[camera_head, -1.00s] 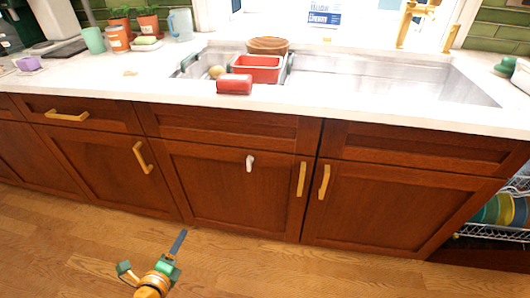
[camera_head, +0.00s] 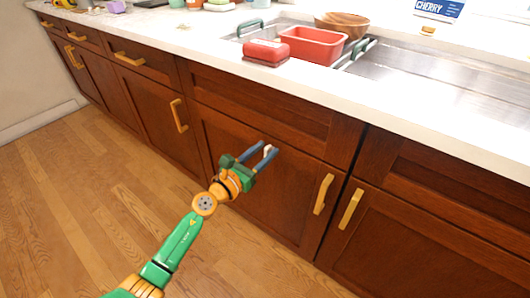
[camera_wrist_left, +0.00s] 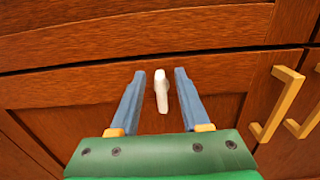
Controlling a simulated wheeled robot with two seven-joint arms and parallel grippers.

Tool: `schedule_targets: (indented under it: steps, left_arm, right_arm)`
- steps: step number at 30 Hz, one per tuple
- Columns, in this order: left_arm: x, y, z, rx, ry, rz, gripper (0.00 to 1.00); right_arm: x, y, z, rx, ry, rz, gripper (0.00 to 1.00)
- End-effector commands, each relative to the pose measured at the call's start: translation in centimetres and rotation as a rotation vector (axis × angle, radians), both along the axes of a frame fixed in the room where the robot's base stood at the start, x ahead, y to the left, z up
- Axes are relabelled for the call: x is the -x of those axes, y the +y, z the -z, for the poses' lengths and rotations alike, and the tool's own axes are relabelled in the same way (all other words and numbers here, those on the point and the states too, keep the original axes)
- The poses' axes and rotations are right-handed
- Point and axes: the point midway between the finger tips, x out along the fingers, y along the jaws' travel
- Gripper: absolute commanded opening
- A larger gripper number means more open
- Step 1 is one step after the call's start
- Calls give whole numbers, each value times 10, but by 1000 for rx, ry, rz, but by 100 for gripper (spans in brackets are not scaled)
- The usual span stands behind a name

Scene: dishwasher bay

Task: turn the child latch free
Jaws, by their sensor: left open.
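The child latch (camera_head: 267,150) is a small white lever on the wooden cabinet door (camera_head: 225,136) below the sink. In the left wrist view the latch (camera_wrist_left: 161,91) stands nearly upright, between the two blue fingers. My left gripper (camera_head: 260,153) is open, with its fingertips at the latch, one on each side. In the left wrist view a gap shows between the latch and each finger of the left gripper (camera_wrist_left: 159,88). In the head view the fingers partly hide the latch. My right gripper is not in view.
Yellow handles stand out right of the latch, on its door (camera_head: 323,194) and on the neighbouring door (camera_head: 350,209). The white counter (camera_head: 225,65) overhangs above, with a red tub (camera_head: 313,44) and the sink (camera_head: 450,88). The wooden floor (camera_head: 90,190) is clear at left.

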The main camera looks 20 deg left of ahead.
Motion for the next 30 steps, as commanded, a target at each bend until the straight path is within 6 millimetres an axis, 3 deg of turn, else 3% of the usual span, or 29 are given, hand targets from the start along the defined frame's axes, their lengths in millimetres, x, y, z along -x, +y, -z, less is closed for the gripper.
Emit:
schedule_targets:
  steps: [7, 12, 23, 30]
  left_arm:
    - [-1, 0, 0, 1, 1, 0, 44]
    - [-1, 0, 0, 2, 2, -1, 0]
    - [-1, 0, 0, 20, 8, -1, 0]
    - [-2, 3, 0, 133, 50, -1, 0]
  right_arm:
    - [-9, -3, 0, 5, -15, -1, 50]
    - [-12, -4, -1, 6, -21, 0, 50]
    - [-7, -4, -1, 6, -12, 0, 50]
    - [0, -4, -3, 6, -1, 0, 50]
